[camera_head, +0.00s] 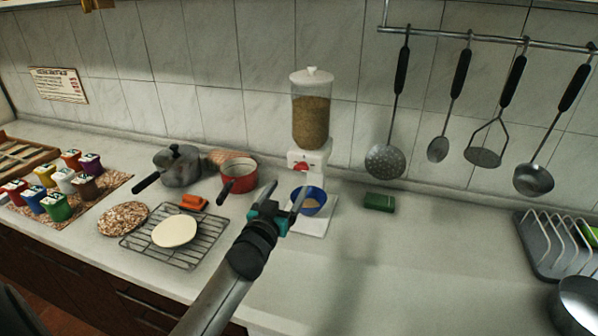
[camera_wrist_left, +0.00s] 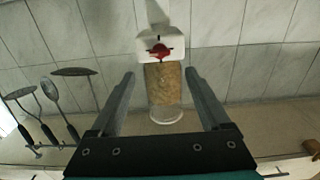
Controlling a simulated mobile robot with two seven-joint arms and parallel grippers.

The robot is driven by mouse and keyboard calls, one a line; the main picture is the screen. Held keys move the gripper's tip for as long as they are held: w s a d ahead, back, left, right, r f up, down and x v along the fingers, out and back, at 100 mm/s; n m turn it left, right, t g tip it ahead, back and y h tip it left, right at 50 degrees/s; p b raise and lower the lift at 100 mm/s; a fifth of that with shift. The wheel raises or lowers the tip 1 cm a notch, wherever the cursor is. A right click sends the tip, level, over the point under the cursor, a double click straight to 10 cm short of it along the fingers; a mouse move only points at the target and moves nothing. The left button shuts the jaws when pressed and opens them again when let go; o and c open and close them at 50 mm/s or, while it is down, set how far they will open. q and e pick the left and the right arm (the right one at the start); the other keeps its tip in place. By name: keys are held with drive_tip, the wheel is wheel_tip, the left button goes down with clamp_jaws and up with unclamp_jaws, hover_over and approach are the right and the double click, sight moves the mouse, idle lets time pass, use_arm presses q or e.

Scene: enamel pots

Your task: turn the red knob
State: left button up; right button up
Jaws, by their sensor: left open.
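The red knob (camera_head: 301,166) is on the white front of a cereal dispenser (camera_head: 311,115), below its clear, grain-filled hopper. In the left wrist view the dispenser appears upside down, with the red knob (camera_wrist_left: 160,52) near the top centre, just past the fingertips. My left gripper (camera_head: 284,193) is in front of the dispenser, open and empty, its fingers pointing toward it. In the wrist view the open fingers (camera_wrist_left: 159,76) straddle the knob's line, with no visible contact. A blue bowl (camera_head: 309,201) with some grain stands on the dispenser's base, partly behind the gripper. My right gripper is not in view.
Left of the dispenser are a red saucepan (camera_head: 238,174), a grey pot (camera_head: 178,167) and a wire rack (camera_head: 175,238). A green box (camera_head: 379,202) lies to the right. Utensils hang on the wall. The counter's right-centre is clear.

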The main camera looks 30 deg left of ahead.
sight(300, 169)
use_arm(q)
drive_tip(key=b+x, duration=0.1)
drive_tip(key=x, duration=0.8)
clamp_jaws()
idle(0.7)
